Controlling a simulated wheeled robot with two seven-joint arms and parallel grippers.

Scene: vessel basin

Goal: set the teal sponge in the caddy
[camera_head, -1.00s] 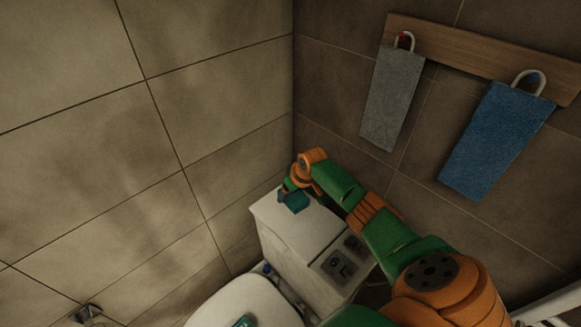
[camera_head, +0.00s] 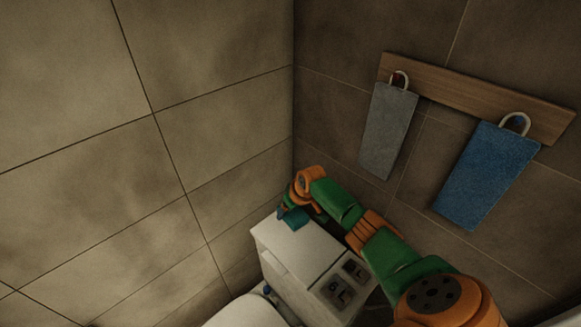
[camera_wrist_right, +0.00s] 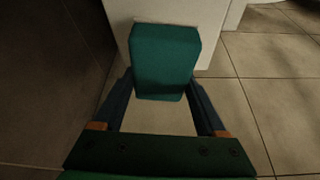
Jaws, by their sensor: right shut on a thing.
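The teal sponge (camera_head: 295,217) is a small block at the far back edge of the white tank top in the head view. In the wrist view the sponge (camera_wrist_right: 165,62) fills the space between the fingers of my right gripper (camera_wrist_right: 165,90), which is shut on it. In the head view the right gripper (camera_head: 284,211) is partly hidden by its own wrist. I cannot tell whether the sponge touches the tank. I cannot make out a caddy for certain. My left gripper is not in view.
The white tank (camera_head: 291,247) stands in the wall corner, with dark square fittings (camera_head: 335,291) on it. A white toilet lid (camera_head: 247,312) is in front. A grey towel (camera_head: 388,131) and a blue towel (camera_head: 487,175) hang from a wooden rail (camera_head: 470,95).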

